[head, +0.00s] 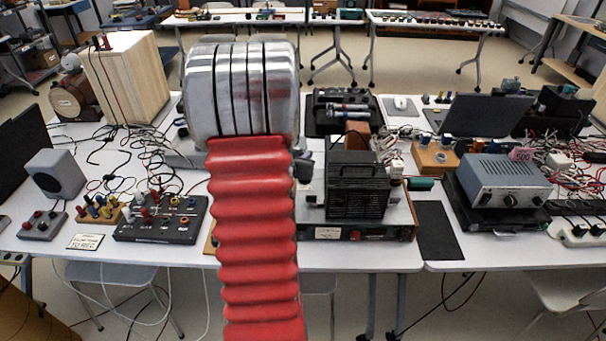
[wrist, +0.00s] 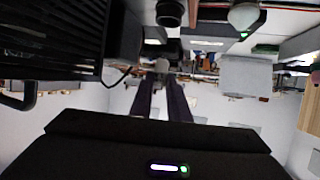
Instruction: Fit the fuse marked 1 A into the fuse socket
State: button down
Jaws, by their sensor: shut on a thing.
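In the wrist view my gripper (wrist: 161,78) shows as two dark fingers nearly together. They are shut on a small pale thing (wrist: 162,65) at their tips, which may be a fuse; no marking on it is readable. In the head view my arm hides the gripper and what it holds. I cannot make out the fuse socket for certain. A long, low instrument (head: 402,234) with a labelled front panel stands partly behind my arm, near the table's front edge. The wrist view shows a pale label (wrist: 207,42) just beyond the fingertips.
A black ribbed box (head: 357,190) stands on the instrument and fills the upper left of the wrist view. Behind it is a black case (head: 345,118). A terminal board (head: 160,219) is left, a grey supply (head: 490,181) right. Loose cables lie on both sides.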

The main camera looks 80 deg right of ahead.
jog(key=shift+f, duration=1.35)
jog(key=shift+f, duration=2.1)
jog(key=shift+f, duration=0.25)
jog(key=c, duration=1.7)
grip_release()
jog(key=shift+r, duration=0.35)
jog(key=v, duration=1.2)
jog(key=shift+f, duration=0.1)
jog(key=shift+w, duration=0.1)
